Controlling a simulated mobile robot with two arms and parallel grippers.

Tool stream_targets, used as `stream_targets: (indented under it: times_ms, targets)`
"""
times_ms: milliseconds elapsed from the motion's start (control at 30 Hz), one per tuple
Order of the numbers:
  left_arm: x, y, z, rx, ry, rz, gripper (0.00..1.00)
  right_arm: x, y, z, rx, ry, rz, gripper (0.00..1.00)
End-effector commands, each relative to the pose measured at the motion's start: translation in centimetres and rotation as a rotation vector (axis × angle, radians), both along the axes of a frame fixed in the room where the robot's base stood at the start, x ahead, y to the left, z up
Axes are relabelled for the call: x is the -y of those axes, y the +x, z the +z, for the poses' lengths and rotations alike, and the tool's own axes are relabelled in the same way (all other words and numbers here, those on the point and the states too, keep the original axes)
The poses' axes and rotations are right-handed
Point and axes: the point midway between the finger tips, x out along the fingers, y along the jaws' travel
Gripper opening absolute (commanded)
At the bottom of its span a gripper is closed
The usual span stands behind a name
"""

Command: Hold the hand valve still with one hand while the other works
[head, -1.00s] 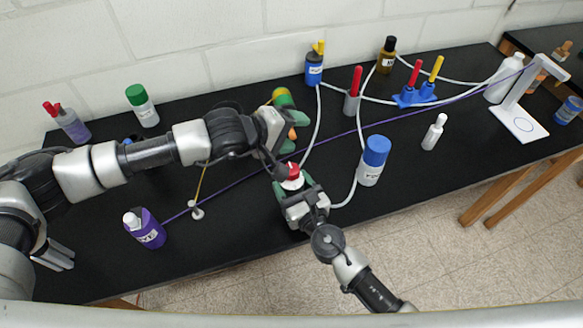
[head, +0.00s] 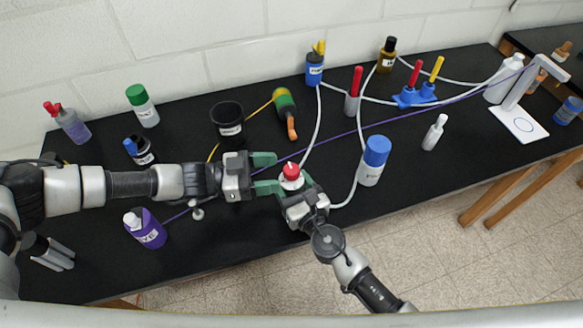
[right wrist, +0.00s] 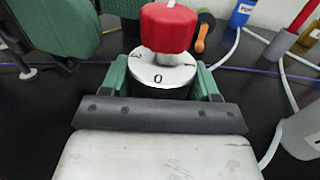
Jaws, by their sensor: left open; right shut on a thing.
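The hand valve (head: 291,172) has a red knob on a white numbered dial. It stands near the middle of the black bench, with a pale hose close by. My right gripper (head: 294,190) is shut on the valve's body below the dial. In the right wrist view the red knob (right wrist: 168,27) and the dial (right wrist: 160,75) show above the green fingers. My left gripper (head: 264,172) is open just left of the valve, its green fingers pointing right toward the knob. I see no contact between these fingers and the knob. The valve's lower body is hidden by my right gripper.
A blue-capped bottle (head: 374,160) is right of the valve. A purple line crosses the bench.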

Motion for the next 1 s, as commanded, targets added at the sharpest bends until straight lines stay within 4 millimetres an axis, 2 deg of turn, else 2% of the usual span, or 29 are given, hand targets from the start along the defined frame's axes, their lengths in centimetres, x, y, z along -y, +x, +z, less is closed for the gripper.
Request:
stream_targets:
  times_ms: [100, 300, 667, 1000]
  targets:
    - [2.1, 0.3, 0.1, -0.001, -0.002, -0.001, 0.63, 0.0, 0.0, 0.0, 0.000, 0.000, 0.000, 0.34]
    - [4.5, 0.6, 0.1, -0.001, -0.001, 0.001, 0.63, 0.0, 0.0, 0.0, 0.000, -0.001, -0.001, 0.34]
    - [5.0, 0.7, 0.1, -0.002, 0.000, 0.003, 0.63, 0.0, 0.0, 0.0, -0.001, 0.000, 0.000, 0.34]
    - [5.0, 0.7, 0.1, -0.002, 0.000, 0.003, 0.13, 0.0, 0.0, 0.0, -0.001, 0.000, 0.000, 0.34]
